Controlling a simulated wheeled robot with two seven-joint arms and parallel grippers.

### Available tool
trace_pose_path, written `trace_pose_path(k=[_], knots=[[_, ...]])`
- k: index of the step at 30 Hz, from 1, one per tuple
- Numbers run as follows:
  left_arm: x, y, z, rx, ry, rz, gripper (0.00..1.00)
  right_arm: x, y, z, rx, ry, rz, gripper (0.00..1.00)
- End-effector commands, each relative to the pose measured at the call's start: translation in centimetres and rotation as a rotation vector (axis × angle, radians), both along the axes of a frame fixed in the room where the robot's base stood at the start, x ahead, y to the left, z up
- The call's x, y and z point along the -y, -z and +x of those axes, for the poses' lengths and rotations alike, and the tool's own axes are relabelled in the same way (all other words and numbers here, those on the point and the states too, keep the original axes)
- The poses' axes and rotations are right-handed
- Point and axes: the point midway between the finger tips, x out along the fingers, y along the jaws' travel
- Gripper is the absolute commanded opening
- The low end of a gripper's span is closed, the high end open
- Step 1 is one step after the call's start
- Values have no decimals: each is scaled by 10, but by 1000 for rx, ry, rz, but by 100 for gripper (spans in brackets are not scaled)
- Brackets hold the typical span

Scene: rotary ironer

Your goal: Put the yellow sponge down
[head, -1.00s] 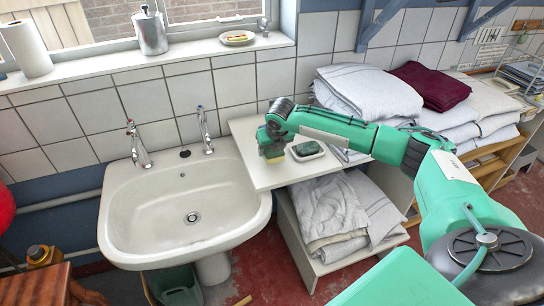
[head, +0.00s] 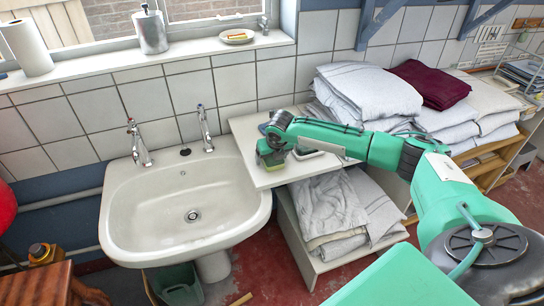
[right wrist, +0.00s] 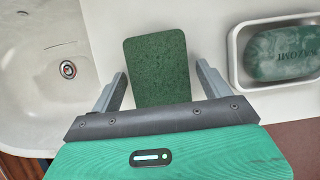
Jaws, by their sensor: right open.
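The sponge shows a dark green top face (right wrist: 157,68) in the right wrist view, between the two fingers of my right gripper (right wrist: 160,88). My right gripper is open, with a gap between each finger and the sponge. The sponge appears to lie flat on the white top (head: 262,180) beside the sink. In the head view, a little yellow-green of the sponge (head: 272,159) shows under my right gripper (head: 270,151), which hides most of it. My left gripper is not in view.
A white dish (right wrist: 236,62) with a green soap bar (right wrist: 285,52) stands close on the right. The white sink (head: 185,215) is on the left. Folded grey towels (head: 368,90) are piled behind on the right. The front of the white top is clear.

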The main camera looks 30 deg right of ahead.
Motion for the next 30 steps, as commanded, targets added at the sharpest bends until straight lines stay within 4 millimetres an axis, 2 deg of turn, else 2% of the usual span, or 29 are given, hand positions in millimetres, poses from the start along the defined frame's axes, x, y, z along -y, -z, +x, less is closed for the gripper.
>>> trace_pose_path(k=[4, 7, 15, 21, 25, 30], knots=[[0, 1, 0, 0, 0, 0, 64, 0, -6, -1, 1, 0, 0, 80], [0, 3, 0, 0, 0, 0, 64, -1, -18, -5, 3, -1, 1, 80], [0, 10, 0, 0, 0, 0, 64, -6, -71, -26, 4, -1, 1, 80], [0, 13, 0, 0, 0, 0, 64, -9, -101, -39, 2, 0, 0, 80], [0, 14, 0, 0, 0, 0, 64, -10, -111, -43, 1, 0, 0, 80], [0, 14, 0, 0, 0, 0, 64, -11, -114, -45, 0, 1, 0, 80]])
